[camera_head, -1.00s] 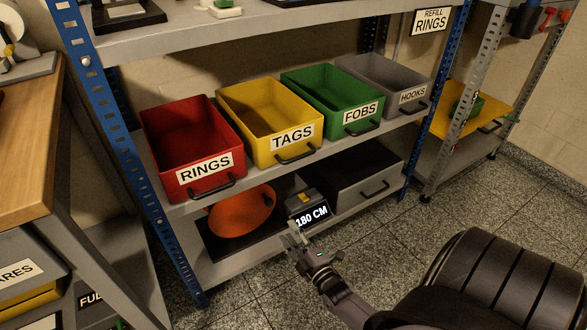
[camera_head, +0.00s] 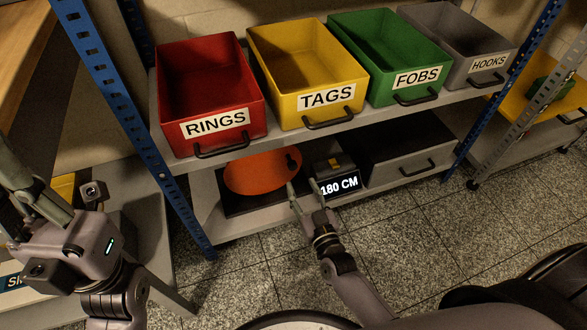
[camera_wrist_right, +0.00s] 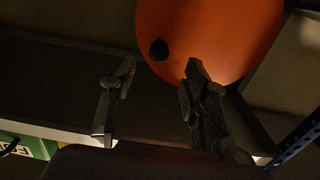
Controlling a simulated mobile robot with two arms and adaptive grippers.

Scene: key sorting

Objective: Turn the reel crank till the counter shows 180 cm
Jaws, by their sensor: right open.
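The orange reel (camera_head: 255,174) sits on the low shelf under the red bin, with a dark crank knob (camera_head: 292,162) near its right edge. The counter (camera_head: 340,186) to its right reads 180 CM. My right gripper (camera_head: 303,184) is open and empty in front of the shelf, between reel and counter. In the right wrist view, the knob (camera_wrist_right: 158,50) shows on the orange reel face (camera_wrist_right: 215,35), beyond and between the open fingertips (camera_wrist_right: 162,70), apart from them. My left gripper (camera_head: 30,190) is at the left edge, away from the reel; its jaw opening is unclear.
Above the reel, a shelf holds the red RINGS bin (camera_head: 218,132), yellow TAGS bin (camera_head: 295,103), green FOBS bin (camera_head: 420,81) and grey HOOKS bin (camera_head: 500,66). A grey drawer (camera_head: 410,170) is right of the counter. A blue post (camera_head: 118,120) stands at left. Floor in front is clear.

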